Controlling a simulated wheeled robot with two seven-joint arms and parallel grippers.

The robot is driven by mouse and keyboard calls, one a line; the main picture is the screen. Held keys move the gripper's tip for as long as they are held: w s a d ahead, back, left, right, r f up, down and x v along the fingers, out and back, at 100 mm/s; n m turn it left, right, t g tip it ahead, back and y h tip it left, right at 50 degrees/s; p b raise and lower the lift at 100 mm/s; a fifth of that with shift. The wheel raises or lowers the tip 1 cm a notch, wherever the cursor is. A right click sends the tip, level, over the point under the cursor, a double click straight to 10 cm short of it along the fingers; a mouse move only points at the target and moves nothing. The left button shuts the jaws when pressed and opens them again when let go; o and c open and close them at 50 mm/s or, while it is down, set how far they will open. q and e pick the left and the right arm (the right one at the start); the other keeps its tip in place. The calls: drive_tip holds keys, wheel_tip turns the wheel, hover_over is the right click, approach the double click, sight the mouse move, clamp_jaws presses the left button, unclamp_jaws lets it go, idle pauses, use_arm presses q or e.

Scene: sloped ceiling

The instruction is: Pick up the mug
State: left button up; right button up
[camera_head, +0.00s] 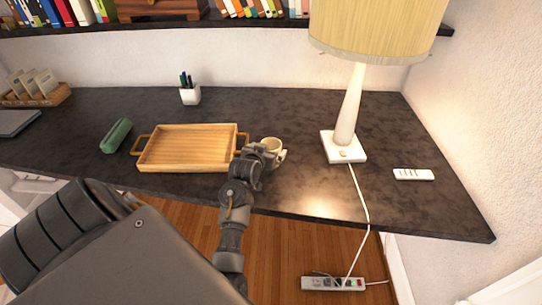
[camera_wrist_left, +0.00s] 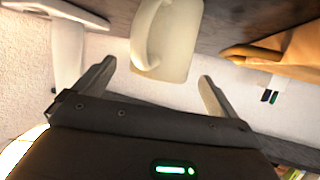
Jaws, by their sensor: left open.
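The cream mug (camera_head: 273,145) stands on the dark desk, just right of the wooden tray. My left gripper (camera_head: 264,154) is at the mug's near side and hides part of it. In the left wrist view the mug (camera_wrist_left: 176,45) is ahead of the open fingers of my left gripper (camera_wrist_left: 155,82), with its handle towards the left finger. The mug appears near the fingertips, and neither finger is seen closed on it. My right gripper does not show in either view.
The wooden tray (camera_head: 186,162) lies directly left of the mug. A lamp (camera_head: 344,146) stands to the right, with its cord running off the desk's front edge. A green case (camera_head: 116,136), a pen cup (camera_head: 190,95) and a white remote-like strip (camera_head: 413,175) are farther away.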

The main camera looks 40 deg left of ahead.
sight(274, 141)
use_arm(q)
drive_tip(key=x, duration=0.3)
drive_tip(key=shift+w+a+f, duration=0.15)
drive_tip(key=shift+w+f, duration=0.1)
drive_tip(key=shift+w, duration=0.05)
drive_tip(key=shift+c, duration=0.7)
drive_tip(key=c, duration=1.1)
drive_tip(key=shift+r, duration=0.1)
drive_tip(key=shift+c, duration=0.2)
drive_tip(key=shift+r, duration=0.55)
drive_tip(key=s+d+r, duration=0.5)
drive_tip(key=s+r, duration=0.6)
drive_tip(key=s, duration=0.2)
drive_tip(key=shift+r, duration=0.4)
